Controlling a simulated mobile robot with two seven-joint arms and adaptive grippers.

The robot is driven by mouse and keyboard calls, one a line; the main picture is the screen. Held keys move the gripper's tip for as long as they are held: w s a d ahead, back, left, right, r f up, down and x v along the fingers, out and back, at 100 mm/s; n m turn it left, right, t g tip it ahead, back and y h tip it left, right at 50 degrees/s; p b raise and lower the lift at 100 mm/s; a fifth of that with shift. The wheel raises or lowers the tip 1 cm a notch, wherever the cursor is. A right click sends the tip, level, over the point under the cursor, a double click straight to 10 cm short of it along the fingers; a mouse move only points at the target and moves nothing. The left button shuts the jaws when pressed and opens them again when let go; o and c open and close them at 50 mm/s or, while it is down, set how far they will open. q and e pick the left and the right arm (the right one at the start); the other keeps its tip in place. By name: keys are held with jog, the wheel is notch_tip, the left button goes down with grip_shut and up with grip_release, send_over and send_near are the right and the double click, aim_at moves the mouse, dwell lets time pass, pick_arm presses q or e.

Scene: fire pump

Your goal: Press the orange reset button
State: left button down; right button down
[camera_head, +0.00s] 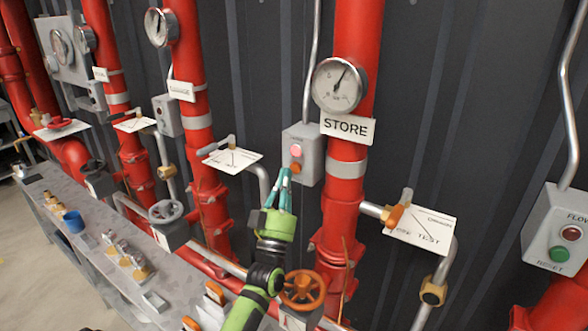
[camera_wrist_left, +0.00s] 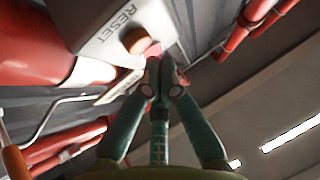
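The orange reset button (camera_head: 295,167) is on the lower front of a grey control box (camera_head: 303,146) beside the STORE pipe. A pink round light (camera_head: 296,151) sits above it. My left gripper (camera_head: 284,173) is just left of and below the button, its teal fingers pointing up. In the left wrist view the button (camera_wrist_left: 134,40) stands out beside the RESET lettering, and the light shows partly behind the fingertips (camera_wrist_left: 160,62). The fingers meet at their tips with nothing between them. I cannot tell whether they touch the box. My right gripper is not in view.
The red STORE pipe (camera_head: 351,211) with its gauge (camera_head: 339,85) is right of the box. An orange handwheel (camera_head: 302,290) is below, near my left arm. A valve lever (camera_head: 400,206) and another button box (camera_head: 559,228) are farther right. A grey bench (camera_head: 95,235) runs along the left.

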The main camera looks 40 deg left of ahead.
pick_arm(q)
jog(key=shift+w, duration=0.15)
jog(key=shift+w, duration=0.3)
jog(key=shift+w+a+b, duration=0.1)
jog(key=shift+w+b, duration=0.3)
jog(key=shift+w, duration=0.05)
dwell(0.6)
dwell(0.3)
jog(key=shift+s+p, duration=0.45)
jog(key=shift+s, duration=0.45)
jog(key=s, duration=0.1)
jog(key=s+p, duration=0.1)
jog(key=s, duration=0.1)
jog(key=s+p, duration=0.1)
jog(key=s, duration=0.1)
jog(key=shift+d, duration=0.4)
